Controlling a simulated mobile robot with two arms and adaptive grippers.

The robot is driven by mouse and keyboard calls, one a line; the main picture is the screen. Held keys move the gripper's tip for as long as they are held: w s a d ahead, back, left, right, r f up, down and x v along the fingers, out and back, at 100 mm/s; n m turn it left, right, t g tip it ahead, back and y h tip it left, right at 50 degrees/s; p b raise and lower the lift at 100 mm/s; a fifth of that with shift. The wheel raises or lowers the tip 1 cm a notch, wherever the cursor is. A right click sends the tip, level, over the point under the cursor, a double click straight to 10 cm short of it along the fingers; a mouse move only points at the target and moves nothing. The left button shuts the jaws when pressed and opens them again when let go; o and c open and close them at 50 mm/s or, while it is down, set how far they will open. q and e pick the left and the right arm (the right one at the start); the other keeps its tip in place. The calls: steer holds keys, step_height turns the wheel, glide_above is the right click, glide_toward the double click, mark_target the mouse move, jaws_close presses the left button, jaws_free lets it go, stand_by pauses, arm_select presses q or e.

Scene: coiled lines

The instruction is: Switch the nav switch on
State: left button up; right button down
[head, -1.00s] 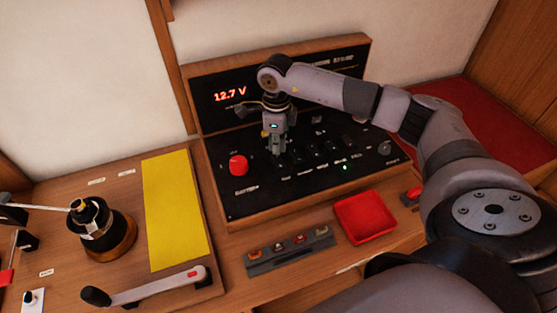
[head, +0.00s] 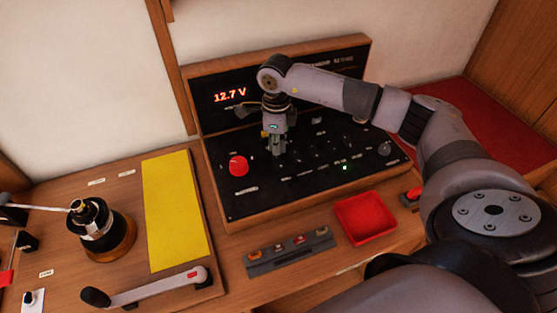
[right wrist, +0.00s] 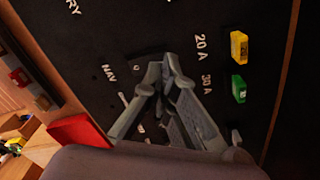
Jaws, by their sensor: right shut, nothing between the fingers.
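The black switch panel (head: 240,200) stands in a wooden frame on the bench, with a row of dark switches. My right gripper (head: 276,152) is shut and empty, pointing down at this row from above. In the right wrist view its fingertips (right wrist: 158,72) are together next to the NAV label (right wrist: 108,73). A dark switch (right wrist: 140,60) lies partly behind the fingertips beside that label. The fingers hide much of it, and I cannot tell its position or whether they touch it. My left gripper is not in view.
A red knob (head: 238,166) is on the panel's left, below a 12.7 V display (head: 230,95). A green light (head: 345,168) glows on the panel. A red tray (head: 365,218) and a strip of small fuses (head: 290,252) lie in front. A winch (head: 100,232) stands left.

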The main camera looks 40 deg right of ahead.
mark_target(277, 158)
steer(key=shift+f+b, duration=0.85)
steer(key=shift+f, duration=0.25)
stand_by(0.5)
steer(key=shift+r+p, duration=2.05)
steer(key=shift+r, duration=1.55)
steer(key=shift+f, duration=0.1)
